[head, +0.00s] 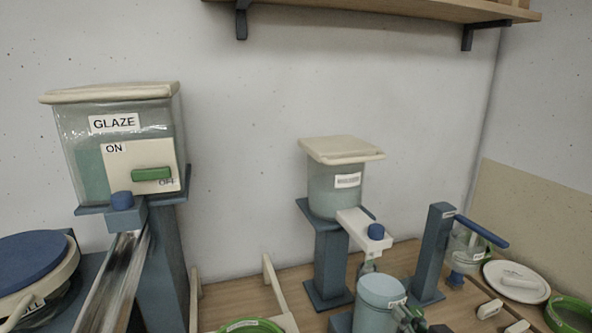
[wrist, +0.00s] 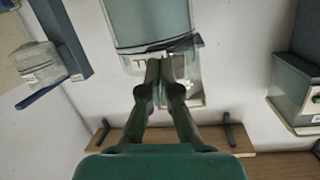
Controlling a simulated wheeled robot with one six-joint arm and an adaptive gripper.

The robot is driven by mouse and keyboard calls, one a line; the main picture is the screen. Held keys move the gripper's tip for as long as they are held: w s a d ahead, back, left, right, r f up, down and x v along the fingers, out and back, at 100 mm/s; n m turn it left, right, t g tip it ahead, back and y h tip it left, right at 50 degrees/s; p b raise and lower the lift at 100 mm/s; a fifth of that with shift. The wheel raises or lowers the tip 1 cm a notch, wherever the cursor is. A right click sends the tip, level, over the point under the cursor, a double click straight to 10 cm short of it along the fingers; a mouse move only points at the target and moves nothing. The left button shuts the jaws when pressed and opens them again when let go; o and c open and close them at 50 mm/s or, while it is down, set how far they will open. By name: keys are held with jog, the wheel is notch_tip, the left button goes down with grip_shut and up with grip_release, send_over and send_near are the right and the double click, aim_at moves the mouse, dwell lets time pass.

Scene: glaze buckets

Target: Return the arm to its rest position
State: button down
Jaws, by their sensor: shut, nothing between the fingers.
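My gripper (wrist: 160,62) shows in the wrist view, with its two dark fingers together and nothing between them. Its green body fills the bottom middle of that view.
In the head view, the glaze tank (head: 82,130) stands left with a green switch (head: 151,174). A smaller lidded tank (head: 335,185) stands mid-right, behind a pale-blue bucket (head: 378,290). A wooden shelf (head: 400,10) hangs above. Wall space between the tanks is clear.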

jog(key=s+a+f+m+h, duration=0.1)
jog(key=s+f+m+h, duration=0.15)
jog(key=s+f, duration=1.6)
jog(key=s+a+n, duration=0.1)
jog(key=s+n, duration=0.1)
jog(key=s, duration=2.1)
jog(key=shift+s+r+g, duration=0.15)
jog(key=shift+r+g, duration=0.15)
